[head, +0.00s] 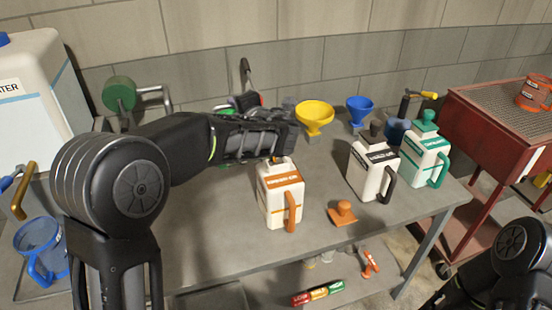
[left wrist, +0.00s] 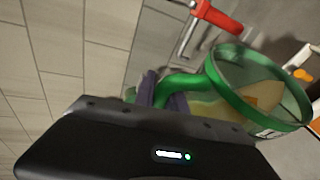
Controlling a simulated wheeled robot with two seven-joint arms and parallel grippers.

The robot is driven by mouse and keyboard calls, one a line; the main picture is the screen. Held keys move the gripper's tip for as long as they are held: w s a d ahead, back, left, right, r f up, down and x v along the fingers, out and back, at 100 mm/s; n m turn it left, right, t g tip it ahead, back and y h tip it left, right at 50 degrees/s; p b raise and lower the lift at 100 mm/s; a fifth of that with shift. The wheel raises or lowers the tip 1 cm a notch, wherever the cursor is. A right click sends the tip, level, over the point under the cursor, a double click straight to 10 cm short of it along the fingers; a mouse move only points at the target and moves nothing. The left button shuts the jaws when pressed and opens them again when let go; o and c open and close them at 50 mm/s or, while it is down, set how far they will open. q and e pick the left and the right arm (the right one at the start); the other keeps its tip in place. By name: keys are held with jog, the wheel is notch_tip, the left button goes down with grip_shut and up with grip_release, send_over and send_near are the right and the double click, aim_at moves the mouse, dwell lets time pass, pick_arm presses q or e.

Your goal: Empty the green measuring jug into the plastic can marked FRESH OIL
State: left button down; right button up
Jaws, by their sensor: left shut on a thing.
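My left gripper (left wrist: 168,95) is shut on the handle of the green measuring jug (left wrist: 236,57). In the left wrist view the jug's green rim faces the camera and a tan, liquid-like content shows inside. In the head view my left forearm and gripper (head: 284,135) hide nearly all of the jug. A white can with an orange label and handle (head: 280,190) stands upright just below and in front of the gripper; its blurred label seems to read FRESH OIL. An orange cap (head: 342,213) lies on the bench to its right. My right gripper is out of view.
A black-labelled can (head: 374,168) and a green-labelled can (head: 426,154) stand to the right. Yellow (head: 314,115) and blue (head: 360,107) funnels stand at the back. A blue jug (head: 40,248) and large water can (head: 30,95) are at left. Bare bench lies in front.

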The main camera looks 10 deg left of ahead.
pick_arm(q)
jog(key=shift+w+d+r+m+y, duration=0.25)
jog(key=shift+d+r+m, duration=0.1)
jog(key=shift+d, duration=0.25)
jog(key=shift+w+d+r+m+y, duration=0.2)
jog(key=shift+d+r+m, duration=0.15)
jog(key=shift+d, duration=0.2)
dwell(0.3)
dwell(0.5)
jog(key=a, duration=0.1)
jog(key=a+f+n, duration=0.1)
jog(key=s+a+h, duration=0.1)
jog(key=shift+s+f+n, duration=0.1)
jog(key=shift+f+n, duration=0.2)
jog(key=shift+d, duration=0.2)
jog(key=shift+a, duration=0.15)
